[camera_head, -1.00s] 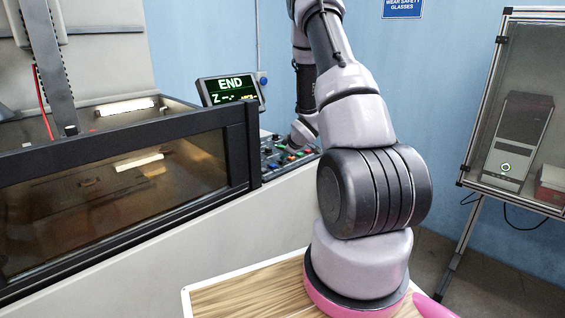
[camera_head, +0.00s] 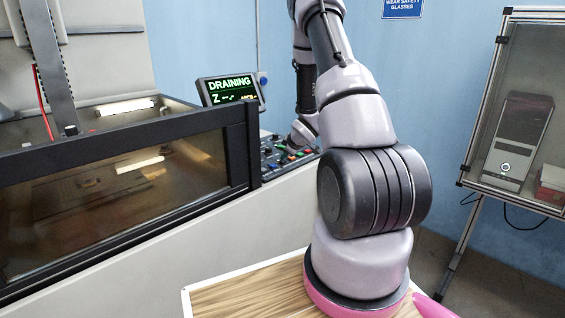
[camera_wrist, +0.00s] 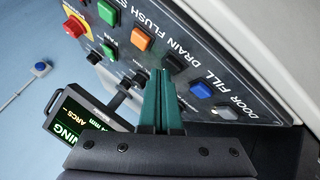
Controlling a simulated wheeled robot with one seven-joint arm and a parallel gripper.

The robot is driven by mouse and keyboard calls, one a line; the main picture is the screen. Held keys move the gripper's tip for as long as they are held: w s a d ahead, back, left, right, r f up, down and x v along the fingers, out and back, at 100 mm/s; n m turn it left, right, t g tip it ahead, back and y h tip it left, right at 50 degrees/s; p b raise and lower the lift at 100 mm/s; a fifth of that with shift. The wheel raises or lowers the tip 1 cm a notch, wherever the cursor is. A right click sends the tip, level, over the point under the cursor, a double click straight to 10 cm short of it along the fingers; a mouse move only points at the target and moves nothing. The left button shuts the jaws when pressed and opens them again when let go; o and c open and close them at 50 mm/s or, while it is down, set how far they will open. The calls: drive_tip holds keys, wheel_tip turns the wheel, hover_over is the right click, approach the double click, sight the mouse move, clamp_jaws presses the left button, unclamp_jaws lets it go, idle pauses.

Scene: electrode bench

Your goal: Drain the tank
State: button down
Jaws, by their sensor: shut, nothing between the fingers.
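The tank (camera_head: 215,118) is at the left in the head view, with a black frame and a window onto a murky brown inside. The display (camera_head: 230,90) above the control panel (camera_head: 272,160) reads DRAINING. In the wrist view the panel has labels DOOR, FILL, DRAIN and FLUSH. My gripper (camera_wrist: 164,74) is shut and empty, its green fingertips at the dark button (camera_wrist: 173,62) beside the DRAIN label. The fingers partly cover that spot, so I cannot tell whether they touch. In the head view the fingertips are not clear.
A blue button (camera_wrist: 200,90), a white button (camera_wrist: 225,113) and an orange button (camera_wrist: 141,38) lie close to the fingers. A red stop button (camera_wrist: 75,25) is farther off. A wooden-topped table (camera_head: 240,292) and a glazed cabinet (camera_head: 470,160) stand in the head view.

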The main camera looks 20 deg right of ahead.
drive_tip(key=shift+r, duration=0.6)
drive_tip(key=shift+r, duration=2.5)
drive_tip(key=shift+r, duration=0.1)
drive_tip(key=s+a+r+m+h, duration=0.1)
drive_tip(key=s+a+r+m, duration=0.1)
drive_tip(key=s+r, duration=0.35)
drive_tip(key=s+a+r+m, duration=0.1)
drive_tip(key=s+r+m, duration=0.15)
drive_tip(key=r, duration=0.55)
drive_tip(key=s+a+r+m+h, duration=0.1)
drive_tip(key=s+a+r+m, duration=0.15)
drive_tip(key=r, duration=0.45)
drive_tip(key=s+a+r+m+y, duration=0.1)
drive_tip(key=s+a, duration=0.3)
drive_tip(key=s, duration=0.4)
drive_tip(key=s+a+r+m+g+y, duration=0.1)
drive_tip(key=s+a+r+m, duration=0.2)
drive_tip(key=s, duration=0.5)
drive_tip(key=s+a+r+m+g+y, duration=0.1)
drive_tip(key=s+a+r, duration=0.3)
drive_tip(key=s, duration=0.5)
drive_tip(key=shift+a+r+m+y, duration=0.2)
drive_tip(key=shift+a+m+y, duration=0.4)
drive_tip(key=shift+a, duration=0.5)
